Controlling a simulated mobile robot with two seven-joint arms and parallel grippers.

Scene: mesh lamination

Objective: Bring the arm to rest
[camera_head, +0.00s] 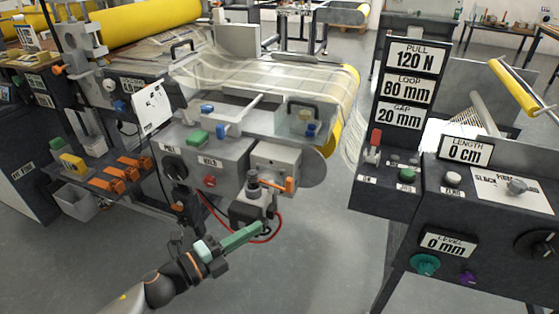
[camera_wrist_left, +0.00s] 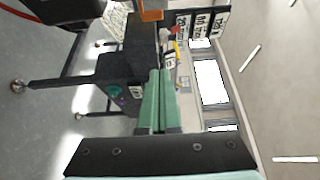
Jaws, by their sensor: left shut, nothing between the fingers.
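My left arm comes in from the lower left in the head view. Its gripper (camera_head: 258,228) has long green fingers lying together, shut with nothing between them. The fingertips are in front of the lower part of a grey box with an orange lever, close to a red cable; I cannot tell whether they touch. In the left wrist view the green fingers (camera_wrist_left: 160,75) lie side by side and point toward the dark control stand. My right gripper is not in view.
The grey box with the orange lever (camera_head: 275,165) hangs at the machine's front. A red cable (camera_head: 270,238) loops below it. The control stand (camera_head: 425,208) with PULL, LOOP and GAP signs stands on the right. Orange clamps (camera_head: 122,172) sit at left. Floor in front is clear.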

